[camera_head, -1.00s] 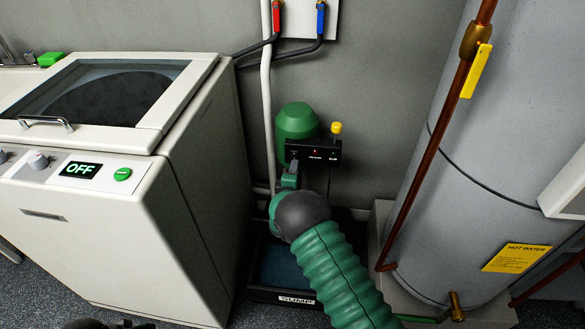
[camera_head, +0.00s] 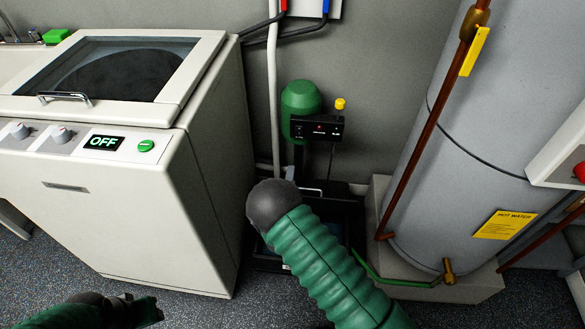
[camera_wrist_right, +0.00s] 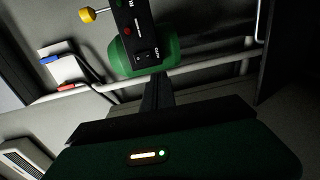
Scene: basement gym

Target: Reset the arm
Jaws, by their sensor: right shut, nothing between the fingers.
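My right arm (camera_head: 325,265) reaches in from the bottom, with its dark wrist (camera_head: 275,205) in front of the sump. Its gripper (camera_head: 290,173) is mostly hidden behind that wrist in the head view. In the right wrist view, the narrow dark fingers (camera_wrist_right: 157,92) are together and hold nothing. They point towards the green pump (camera_head: 300,100) and its black control box (camera_head: 317,128), apparently short of them. The box has a small red light and a yellow knob (camera_head: 340,103) above it. My left gripper (camera_head: 148,308) is low at the left, partly in view; its opening is unclear.
A white washer (camera_head: 160,210) with an OFF display stands left. A grey hot-water tank (camera_head: 455,130) with a copper pipe stands right on a plinth. The black sump tray (camera_head: 265,262) lies between them.

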